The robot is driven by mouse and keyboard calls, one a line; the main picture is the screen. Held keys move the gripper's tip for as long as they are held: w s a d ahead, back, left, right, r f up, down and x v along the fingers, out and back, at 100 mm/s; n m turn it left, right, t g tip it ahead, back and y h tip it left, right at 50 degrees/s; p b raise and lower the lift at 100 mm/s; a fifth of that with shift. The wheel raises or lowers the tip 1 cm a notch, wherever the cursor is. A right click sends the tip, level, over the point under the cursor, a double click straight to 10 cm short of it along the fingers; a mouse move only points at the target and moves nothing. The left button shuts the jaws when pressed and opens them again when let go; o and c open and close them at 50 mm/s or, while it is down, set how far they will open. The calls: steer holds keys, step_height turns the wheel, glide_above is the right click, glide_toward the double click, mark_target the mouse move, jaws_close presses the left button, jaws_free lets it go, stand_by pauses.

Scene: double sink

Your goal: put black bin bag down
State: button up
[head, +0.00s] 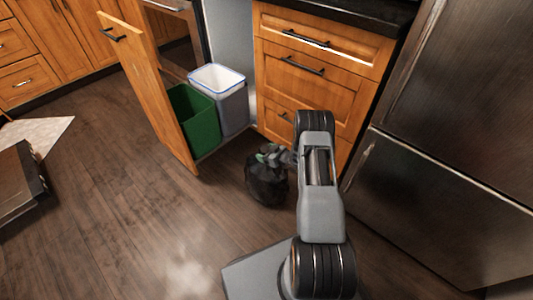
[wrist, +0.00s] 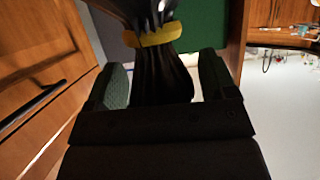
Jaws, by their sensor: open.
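The black bin bag (head: 267,184) is on the dark wood floor in front of the open bin drawer, upright, as far as the head view shows. In the wrist view its gathered black neck (wrist: 160,80) has a yellow tie (wrist: 154,35) around it. My gripper (head: 274,155) is at the top of the bag, partly hidden by my arm. In the wrist view my gripper (wrist: 165,82) is open, with one finger on each side of the neck. A light gap shows between the neck and the right finger.
The pulled-out drawer front (head: 150,85) stands left of the bag, with a green bin (head: 194,118) and a white-lined grey bin (head: 228,98) behind it. Wooden drawers (head: 315,60) and a steel fridge (head: 450,150) are close on the right.

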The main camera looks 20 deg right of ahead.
steer(key=shift+s+r, duration=0.1)
steer(key=shift+r, duration=0.15)
steer(key=p+v, duration=0.4)
steer(key=v, duration=0.7)
steer(key=shift+s+d, duration=0.2)
steer(key=shift+s, duration=0.15)
